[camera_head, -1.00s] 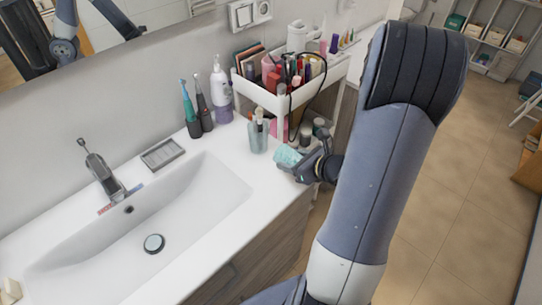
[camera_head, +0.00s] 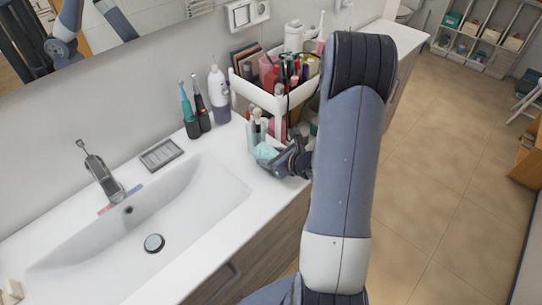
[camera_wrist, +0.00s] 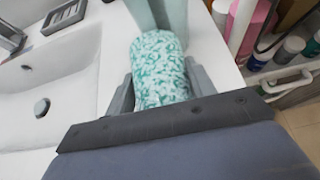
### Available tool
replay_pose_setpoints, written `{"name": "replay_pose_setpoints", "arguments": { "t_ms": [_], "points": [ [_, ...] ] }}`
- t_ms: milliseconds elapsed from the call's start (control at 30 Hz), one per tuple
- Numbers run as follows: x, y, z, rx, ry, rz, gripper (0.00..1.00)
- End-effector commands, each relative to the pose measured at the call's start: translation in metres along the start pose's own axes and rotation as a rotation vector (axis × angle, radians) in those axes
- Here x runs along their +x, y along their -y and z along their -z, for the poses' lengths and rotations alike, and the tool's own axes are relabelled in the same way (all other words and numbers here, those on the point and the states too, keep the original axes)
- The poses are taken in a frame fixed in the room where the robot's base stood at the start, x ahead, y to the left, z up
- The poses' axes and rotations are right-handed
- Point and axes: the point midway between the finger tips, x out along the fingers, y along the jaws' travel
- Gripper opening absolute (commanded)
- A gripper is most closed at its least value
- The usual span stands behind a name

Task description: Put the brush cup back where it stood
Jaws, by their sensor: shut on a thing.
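My gripper (camera_head: 281,161) is shut on a teal-and-white speckled cylinder (camera_wrist: 160,68), which also shows in the head view (camera_head: 265,152). In the wrist view one finger is on each side of it; its near end is hidden by my gripper. I see no brushes in it and cannot tell whether it is the brush cup. It is over the counter's front right part.
A white cart (camera_head: 262,97) full of cosmetics stands behind and to the right. The sink basin (camera_head: 190,215) lies to the left. Bare counter (camera_head: 225,150) lies between.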

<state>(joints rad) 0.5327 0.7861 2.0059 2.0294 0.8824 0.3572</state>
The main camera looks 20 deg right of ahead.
Motion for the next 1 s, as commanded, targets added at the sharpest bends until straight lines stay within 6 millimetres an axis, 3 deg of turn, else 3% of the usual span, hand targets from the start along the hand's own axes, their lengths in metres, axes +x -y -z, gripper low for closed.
{"name": "replay_pose_setpoints", "arguments": {
  "t_ms": [167,200,433,833,1000],
  "points": [
    [0.002,0.000,0.004,-0.001,0.000,0.000,0.24],
    [0.001,0.000,0.003,0.000,0.000,0.000,0.54],
    [0.001,0.000,0.003,0.000,0.000,0.000,0.73],
    [-0.003,0.000,-0.002,0.000,0.000,0.001,0.74],
    [-0.032,0.001,0.000,0.000,0.002,0.005,0.74]
  ]
}}
